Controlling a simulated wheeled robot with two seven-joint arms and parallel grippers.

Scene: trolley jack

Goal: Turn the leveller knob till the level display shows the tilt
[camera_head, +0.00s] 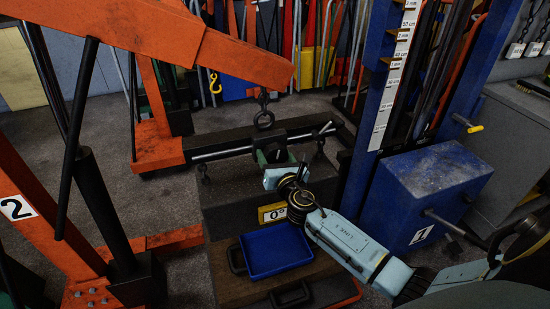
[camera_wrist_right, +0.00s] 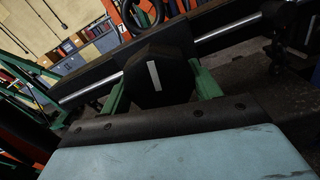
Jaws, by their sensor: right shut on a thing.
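The leveller knob (camera_wrist_right: 156,78) is a dark many-sided knob with a white line on its face, close to upright in the right wrist view. The green fingers of my right gripper (camera_wrist_right: 163,88) are on both sides of it, shut on it. In the head view my right gripper (camera_head: 274,156) reaches the middle of the leveller beam (camera_head: 232,151), and the knob is mostly hidden there. The beam hangs under the orange crane's hook ring (camera_head: 264,120). The level display (camera_head: 272,213) is a yellow-edged plate reading 0°. My left gripper is not in view.
A blue tray (camera_head: 274,251) lies on a brown case below my right arm. An orange crane arm (camera_head: 180,40) crosses the upper left. A blue press (camera_head: 425,185) with a scale column stands close on the right. Grey floor shows at left.

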